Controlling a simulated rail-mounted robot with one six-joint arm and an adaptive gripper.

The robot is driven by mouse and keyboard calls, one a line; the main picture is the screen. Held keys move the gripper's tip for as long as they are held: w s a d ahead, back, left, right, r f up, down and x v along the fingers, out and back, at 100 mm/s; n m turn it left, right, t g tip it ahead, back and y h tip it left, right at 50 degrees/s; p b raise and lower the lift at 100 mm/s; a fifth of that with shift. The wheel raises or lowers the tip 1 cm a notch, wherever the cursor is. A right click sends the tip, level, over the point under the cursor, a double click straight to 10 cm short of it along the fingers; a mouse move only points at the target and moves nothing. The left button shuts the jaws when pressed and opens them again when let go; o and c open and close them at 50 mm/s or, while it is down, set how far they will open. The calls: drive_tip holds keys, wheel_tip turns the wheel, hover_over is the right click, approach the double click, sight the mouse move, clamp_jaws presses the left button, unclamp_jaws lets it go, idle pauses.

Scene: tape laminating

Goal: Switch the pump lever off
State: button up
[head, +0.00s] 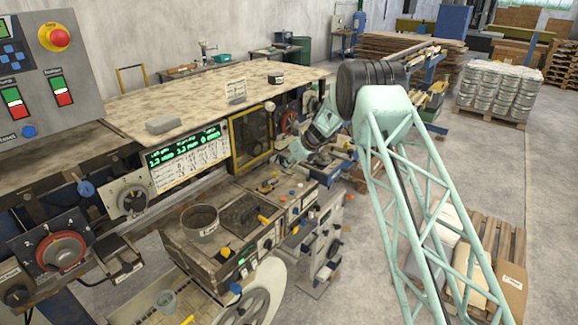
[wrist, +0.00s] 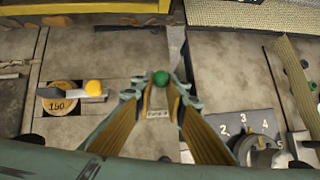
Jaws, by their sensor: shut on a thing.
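In the wrist view, my gripper (wrist: 160,88) reaches down over the machine panel, with its two fingers on either side of a lever with a green ball knob (wrist: 160,77). The gripper is shut on this lever. The knob shows just beyond the fingertips, and a small label (wrist: 157,113) shows between the fingers. Most of the lever's shaft is hidden, and I cannot read a pump label. In the head view, my wrist (head: 313,138) is low by the machine's far end, and the fingertips cannot be made out.
In the wrist view, a yellow-knobbed lever (wrist: 95,88) crosses a round dial marked 150, left of my gripper. A numbered rotary dial (wrist: 258,150) is at the lower right. In the head view, a yellow-framed window (head: 251,135) and a control box (head: 230,235) stand close to the arm.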

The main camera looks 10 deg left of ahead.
drive_tip(key=shift+w+a+g+h, duration=0.15)
drive_tip(key=shift+a+g+h, duration=0.1)
drive_tip(key=shift+g+h, duration=0.25)
idle(0.9)
drive_tip(key=o, duration=0.8)
drive_tip(key=shift+o, duration=0.2)
drive_tip(key=shift+r, duration=0.2)
drive_tip(key=v, duration=1.1)
drive_tip(key=shift+s+r, duration=0.25)
drive_tip(key=shift+r, duration=0.05)
